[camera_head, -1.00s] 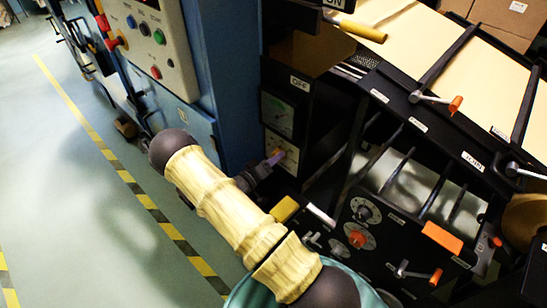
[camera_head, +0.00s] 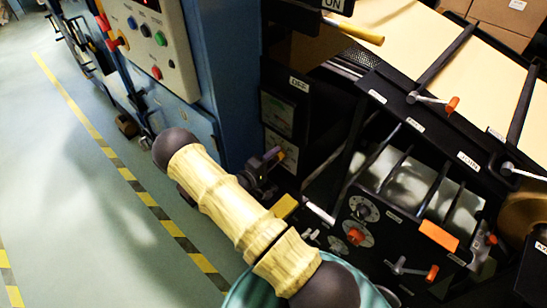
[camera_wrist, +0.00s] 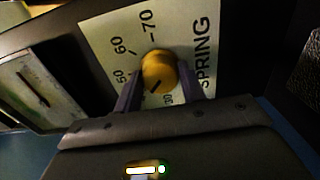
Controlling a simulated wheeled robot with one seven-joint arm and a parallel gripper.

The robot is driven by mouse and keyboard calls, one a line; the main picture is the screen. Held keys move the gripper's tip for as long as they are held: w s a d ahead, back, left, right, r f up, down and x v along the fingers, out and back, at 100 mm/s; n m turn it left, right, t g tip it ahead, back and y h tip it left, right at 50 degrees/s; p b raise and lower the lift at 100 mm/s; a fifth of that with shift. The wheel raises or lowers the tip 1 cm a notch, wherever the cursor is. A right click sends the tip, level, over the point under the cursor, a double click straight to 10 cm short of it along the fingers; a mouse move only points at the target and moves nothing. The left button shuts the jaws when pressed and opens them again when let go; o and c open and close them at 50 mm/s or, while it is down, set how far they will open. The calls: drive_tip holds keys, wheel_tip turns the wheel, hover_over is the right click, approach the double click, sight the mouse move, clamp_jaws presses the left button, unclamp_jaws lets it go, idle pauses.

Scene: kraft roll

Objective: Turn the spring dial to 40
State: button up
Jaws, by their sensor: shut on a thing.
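The spring dial is a yellow round knob (camera_wrist: 160,72) on a pale plate marked SPRING in the wrist view. Figures 50, 60, 70 and 30 show around it. The knob's dark pointer line faces down-left in the picture, between the 50 and the 30; the 40 mark is not visible, likely behind my gripper. My gripper (camera_wrist: 159,85) is shut on the knob, one finger at each side.
A blue cabinet with a button panel (camera_head: 153,42) stands left of the dial. To the right is a black machine with dials and an orange knob (camera_head: 355,236), levers and a sheet of kraft paper (camera_head: 430,40). A second gauge (camera_wrist: 38,90) sits beside the spring plate.

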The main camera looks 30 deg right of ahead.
drive_tip(key=shift+w+r, duration=0.15)
drive_tip(key=shift+r, duration=0.05)
drive_tip(key=o, duration=0.8)
drive_tip(key=shift+o, duration=0.8)
drive_tip(key=shift+w+d+f, duration=0.1)
drive_tip(key=shift+f, duration=0.1)
drive_tip(key=shift+s, duration=0.3)
drive_tip(key=v, duration=1.7)
drive_tip(key=shift+w, duration=0.1)
